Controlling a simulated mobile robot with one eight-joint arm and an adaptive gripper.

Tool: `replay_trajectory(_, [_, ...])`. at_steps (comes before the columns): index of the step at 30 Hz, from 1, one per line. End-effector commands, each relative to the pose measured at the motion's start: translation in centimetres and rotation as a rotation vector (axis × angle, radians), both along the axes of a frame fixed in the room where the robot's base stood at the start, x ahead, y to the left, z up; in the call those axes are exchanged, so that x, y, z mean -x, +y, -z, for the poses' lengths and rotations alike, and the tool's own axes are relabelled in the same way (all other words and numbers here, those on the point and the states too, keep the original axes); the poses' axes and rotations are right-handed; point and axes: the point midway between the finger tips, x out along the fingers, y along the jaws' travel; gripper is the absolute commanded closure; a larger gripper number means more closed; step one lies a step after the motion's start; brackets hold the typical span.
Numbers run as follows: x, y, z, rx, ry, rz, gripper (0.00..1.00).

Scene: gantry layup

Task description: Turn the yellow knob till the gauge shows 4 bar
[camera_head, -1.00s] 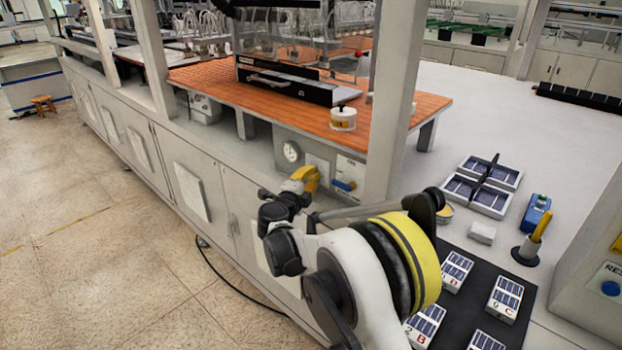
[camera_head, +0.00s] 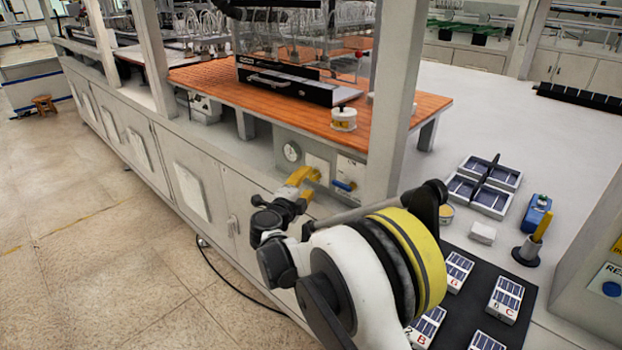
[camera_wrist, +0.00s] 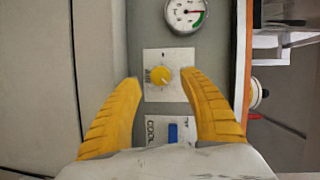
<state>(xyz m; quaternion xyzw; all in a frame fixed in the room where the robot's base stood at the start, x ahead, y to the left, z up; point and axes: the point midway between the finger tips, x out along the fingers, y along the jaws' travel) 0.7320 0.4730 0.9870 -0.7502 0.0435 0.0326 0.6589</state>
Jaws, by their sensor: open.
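The yellow knob (camera_wrist: 161,76) sits on a white plate marked AIR in the wrist view. A white indicator line shows on its face. My gripper (camera_wrist: 160,80) is open, and its yellow fingers appear on either side of the knob; contact cannot be told. The round gauge (camera_wrist: 186,14) is beyond the knob, at the top of the wrist view, partly cut off. It has a green band along its edge; its reading is too small to make out. In the head view the gauge (camera_head: 292,152) is on the bench's front panel, and my gripper (camera_head: 306,184) largely hides the knob.
A blue handle (camera_head: 343,186) is on the same panel, right of the knob; the wrist view shows it between my fingers' bases. An orange worktop (camera_head: 220,85) overhangs the panel. A grey post (camera_head: 393,100) stands right of it. The floor at left is open.

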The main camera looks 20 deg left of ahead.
Motion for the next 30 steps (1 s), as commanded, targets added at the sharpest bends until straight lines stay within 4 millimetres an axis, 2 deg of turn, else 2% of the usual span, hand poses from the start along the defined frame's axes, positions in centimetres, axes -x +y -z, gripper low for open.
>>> replay_trajectory(1, [1.3,0.1,-0.2,0.0,0.0,-0.002,0.5])
replay_trajectory(6, [5.1,0.2,-0.6,0.0,-0.001,-0.002,0.5])
replay_trajectory(12, [7.7,0.2,-0.9,0.0,-0.001,-0.001,0.5])
replay_trajectory(17, [8.3,0.2,-0.9,0.0,-0.001,0.001,0.5])
replay_trajectory(30, [8.3,0.2,-0.9,0.0,0.0,0.001,0.5])
